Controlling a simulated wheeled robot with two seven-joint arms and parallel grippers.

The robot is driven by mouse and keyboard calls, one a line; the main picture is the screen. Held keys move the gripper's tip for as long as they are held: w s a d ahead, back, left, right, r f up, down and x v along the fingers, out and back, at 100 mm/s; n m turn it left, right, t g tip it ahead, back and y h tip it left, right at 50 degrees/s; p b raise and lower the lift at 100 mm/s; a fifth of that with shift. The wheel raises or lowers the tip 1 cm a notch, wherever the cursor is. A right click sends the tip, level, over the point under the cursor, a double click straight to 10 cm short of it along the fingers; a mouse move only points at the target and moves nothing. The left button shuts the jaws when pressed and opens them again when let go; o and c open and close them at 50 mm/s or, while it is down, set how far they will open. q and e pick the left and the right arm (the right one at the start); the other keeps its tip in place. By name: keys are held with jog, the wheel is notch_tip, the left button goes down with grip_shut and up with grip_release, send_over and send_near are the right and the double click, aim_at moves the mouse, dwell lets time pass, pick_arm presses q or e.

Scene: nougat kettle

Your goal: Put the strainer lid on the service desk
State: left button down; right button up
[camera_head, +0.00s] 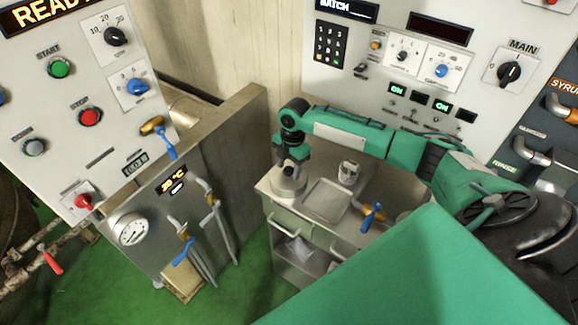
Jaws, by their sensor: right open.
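The service desk (275,190) is a small grey metal cart-like desk with drawers, right of the picture's middle. A pale round metal piece (288,190), which looks like the strainer lid, sits at the desk's left back corner. My right arm reaches in from the right, and my right gripper (291,166) points down directly over this round piece. The gripper is open; its fingertips are small and partly merge with the piece, so I cannot tell whether they touch it. My left gripper is out of view.
A shallow metal tray (326,199) and a small metal cup (349,170) stand on the desk. A blue-handled valve (371,217) shows at its right. A grey cabinet (232,150) with pipes stands to the left. Green floor (100,270) is open at lower left.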

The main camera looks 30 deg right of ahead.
jog(key=shift+d+r, duration=0.1)
jog(key=shift+r, duration=0.35)
notch_tip(320, 180, up, 11)
jog(key=d+b, duration=0.1)
jog(key=b, duration=0.1)
jog(key=shift+w+b, duration=0.15)
jog(key=shift+b, duration=0.25)
jog(key=shift+d, duration=0.1)
